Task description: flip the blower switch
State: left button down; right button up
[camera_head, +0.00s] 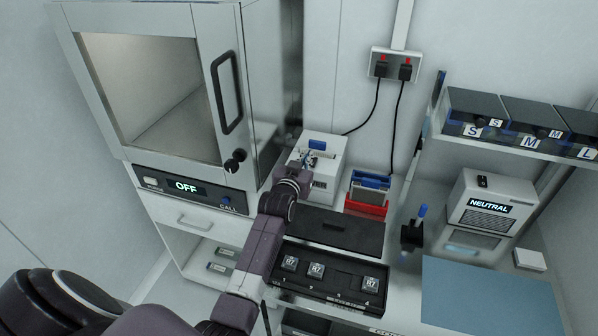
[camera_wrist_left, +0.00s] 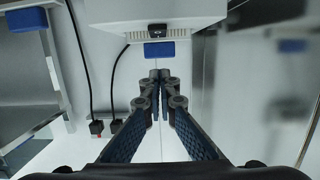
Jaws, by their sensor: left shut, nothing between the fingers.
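The blower looks to be the white box (camera_head: 488,212) with a dark grille and a display reading NEUTRAL, at the right in the head view. A small black switch (camera_head: 483,181) sits on its top. My left gripper (camera_head: 303,160) is far to its left, over a white device (camera_head: 327,172) with a blue block (camera_head: 317,145) on it. In the left wrist view the left gripper (camera_wrist_left: 159,76) is shut and empty, its fingertips just below the blue block (camera_wrist_left: 160,49) in the picture. Whether they touch it I cannot tell. My right gripper is not in view.
A chamber (camera_head: 150,90) with a door handle and a display reading OFF stands at left. A red holder (camera_head: 366,207), a black tray (camera_head: 330,275) and a blue-handled tool (camera_head: 420,215) are on the bench. A blue mat (camera_head: 490,292) lies clear. A shelf bin (camera_head: 475,118) overhangs the blower.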

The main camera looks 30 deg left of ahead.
pick_arm(q)
jog(key=f+b+v, duration=0.1)
jog(key=b+v, duration=0.1)
jog(key=v, duration=0.6)
jog(key=shift+s+f, duration=0.2)
jog(key=shift+s, duration=0.1)
jog(key=shift+d, duration=0.1)
